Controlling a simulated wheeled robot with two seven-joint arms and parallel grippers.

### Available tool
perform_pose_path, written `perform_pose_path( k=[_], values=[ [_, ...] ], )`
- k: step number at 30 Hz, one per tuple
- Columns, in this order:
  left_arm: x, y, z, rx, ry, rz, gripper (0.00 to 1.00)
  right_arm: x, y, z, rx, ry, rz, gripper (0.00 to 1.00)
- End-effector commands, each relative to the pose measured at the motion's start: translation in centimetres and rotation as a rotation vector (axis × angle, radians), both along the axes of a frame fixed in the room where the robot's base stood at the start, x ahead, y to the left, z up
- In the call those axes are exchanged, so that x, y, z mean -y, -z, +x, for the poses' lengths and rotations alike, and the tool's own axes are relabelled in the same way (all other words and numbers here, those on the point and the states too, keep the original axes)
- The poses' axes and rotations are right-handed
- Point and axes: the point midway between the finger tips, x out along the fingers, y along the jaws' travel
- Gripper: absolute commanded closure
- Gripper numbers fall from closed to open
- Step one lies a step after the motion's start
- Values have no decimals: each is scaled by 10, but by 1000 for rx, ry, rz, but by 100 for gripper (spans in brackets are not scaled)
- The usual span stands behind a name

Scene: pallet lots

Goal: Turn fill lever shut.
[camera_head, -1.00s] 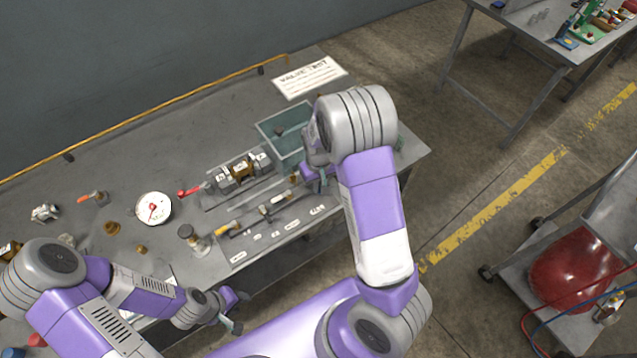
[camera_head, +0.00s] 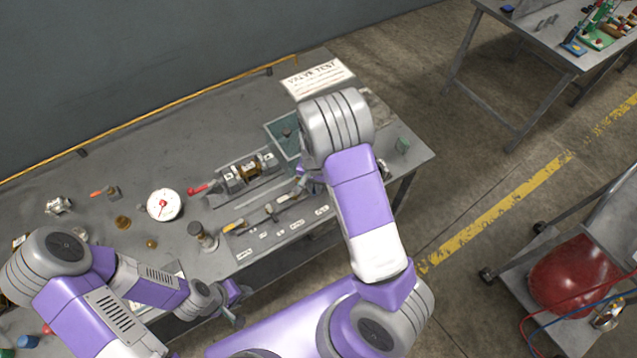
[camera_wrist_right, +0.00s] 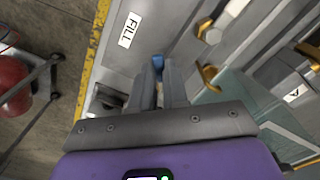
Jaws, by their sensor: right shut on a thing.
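In the right wrist view, a small blue piece (camera_wrist_right: 158,62) shows between the fingertips of my right gripper (camera_wrist_right: 161,75), beside the white FILL label (camera_wrist_right: 130,29). The gripper is shut on this piece, which looks like the end of the fill lever; the fingers hide the rest, so its turn angle cannot be told. In the head view, my right gripper is mostly hidden by my forearm, at the right end of the valve fixture (camera_head: 240,176). My left gripper (camera_head: 240,305) is open and empty at the table's front edge.
A red-handled lever (camera_head: 197,188) is at the fixture's left end. A brass fitting (camera_wrist_right: 208,73) is near the right gripper.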

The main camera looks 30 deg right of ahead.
Motion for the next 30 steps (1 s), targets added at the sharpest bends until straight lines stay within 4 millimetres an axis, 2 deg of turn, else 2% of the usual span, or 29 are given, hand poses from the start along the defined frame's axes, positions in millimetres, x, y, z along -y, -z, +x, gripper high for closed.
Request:
perform_pose_path(
  k=[18, 30],
  values=[
    [0, -27, 0, 0, 0, 0, 60, -10, -1, 19, 1, 536, -2, 100],
    [0, -33, 0, 0, 0, 0, 60, -11, -1, 26, 3, 698, -2, 100]
  ],
)
